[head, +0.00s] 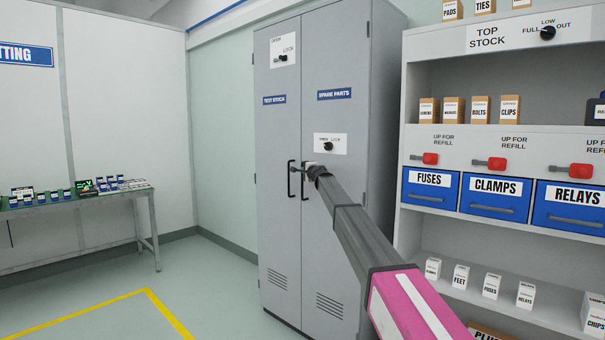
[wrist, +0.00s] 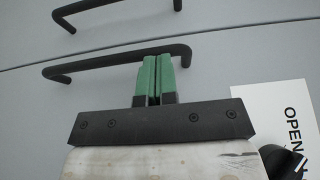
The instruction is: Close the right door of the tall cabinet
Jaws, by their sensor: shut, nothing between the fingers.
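The tall grey cabinet (head: 375,130) stands in the middle of the head view. Its right door (head: 335,75), labelled SPARE PARTS, looks flush with the left door (head: 272,140), labelled TEST STOCK. In the wrist view only a thin seam shows between the doors. My gripper (head: 314,170) is at the right door's black handle (head: 304,190). In the wrist view its green fingertips (wrist: 154,60) are pressed together, empty, right at this handle (wrist: 90,62); I cannot tell whether they touch it. The left door's handle (wrist: 95,8) lies beyond the seam.
An OPEN/LOCK knob plate (head: 330,145) is on the right door just above my gripper; another (head: 284,57) is high on the left door. A stock shelf (head: 410,240) stands close on the right. A bench (head: 100,198) is far left. The floor before the cabinet's left side is clear.

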